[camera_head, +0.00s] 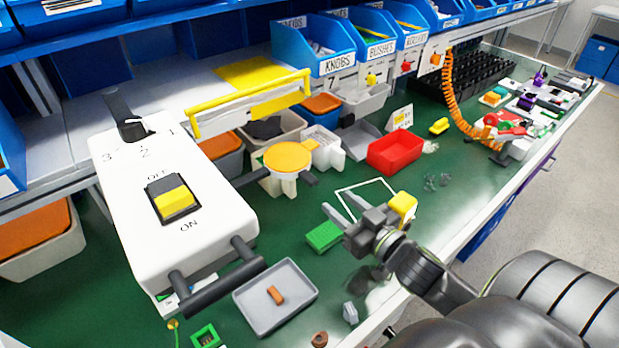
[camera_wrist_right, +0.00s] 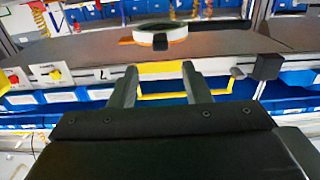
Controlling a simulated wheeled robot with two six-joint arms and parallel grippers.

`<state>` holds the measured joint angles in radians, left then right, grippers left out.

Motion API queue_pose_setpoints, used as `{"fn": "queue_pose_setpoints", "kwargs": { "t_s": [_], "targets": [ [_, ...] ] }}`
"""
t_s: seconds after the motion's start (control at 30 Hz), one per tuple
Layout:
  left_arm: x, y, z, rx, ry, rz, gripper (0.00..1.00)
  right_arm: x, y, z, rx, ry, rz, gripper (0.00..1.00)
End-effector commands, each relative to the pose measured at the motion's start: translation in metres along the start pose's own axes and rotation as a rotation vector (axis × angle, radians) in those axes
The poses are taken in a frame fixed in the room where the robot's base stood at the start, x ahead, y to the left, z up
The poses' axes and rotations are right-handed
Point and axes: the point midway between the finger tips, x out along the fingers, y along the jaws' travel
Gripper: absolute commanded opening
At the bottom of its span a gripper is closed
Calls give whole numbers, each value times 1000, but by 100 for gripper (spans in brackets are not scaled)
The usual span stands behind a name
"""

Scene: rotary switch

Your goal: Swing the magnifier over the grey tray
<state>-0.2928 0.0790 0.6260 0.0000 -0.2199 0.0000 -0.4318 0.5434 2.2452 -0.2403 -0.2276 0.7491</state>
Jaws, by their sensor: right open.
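A round head with an orange disc, white rim and dark stubs, which looks like the magnifier (camera_head: 287,158), stands mid-bench. What looks like the same ring shows at the top of the right wrist view (camera_wrist_right: 160,36). The grey tray (camera_head: 301,276) lies at the near edge with a small brown block (camera_head: 275,295) in it; the round head is beyond it, not over it. My right gripper (camera_head: 338,206) is open and empty, right of the tray and nearer than the round head. Its spread fingers (camera_wrist_right: 160,78) show in the wrist view. My left gripper is not in view.
A large white switch box (camera_head: 140,185) with black handles fills the left. A green block (camera_head: 323,236) and a yellow block (camera_head: 402,206) are close to my right gripper. A red bin (camera_head: 394,154) stands behind. Blue labelled bins (camera_head: 325,45) line the back.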

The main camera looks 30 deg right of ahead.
Motion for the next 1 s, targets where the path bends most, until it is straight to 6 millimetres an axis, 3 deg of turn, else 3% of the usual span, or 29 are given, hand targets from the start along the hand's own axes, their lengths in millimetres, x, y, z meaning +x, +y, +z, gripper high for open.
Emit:
{"fn": "queue_pose_setpoints", "kwargs": {
  "t_s": [0.6,0.8,1.0],
  "targets": [
    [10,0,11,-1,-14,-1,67,94,0,-1,1,2,-1,44],
    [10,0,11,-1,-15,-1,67,109,0,0,1,1,-1,44],
    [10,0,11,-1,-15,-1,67,112,0,0,-1,0,-1,44]
  ]
}}
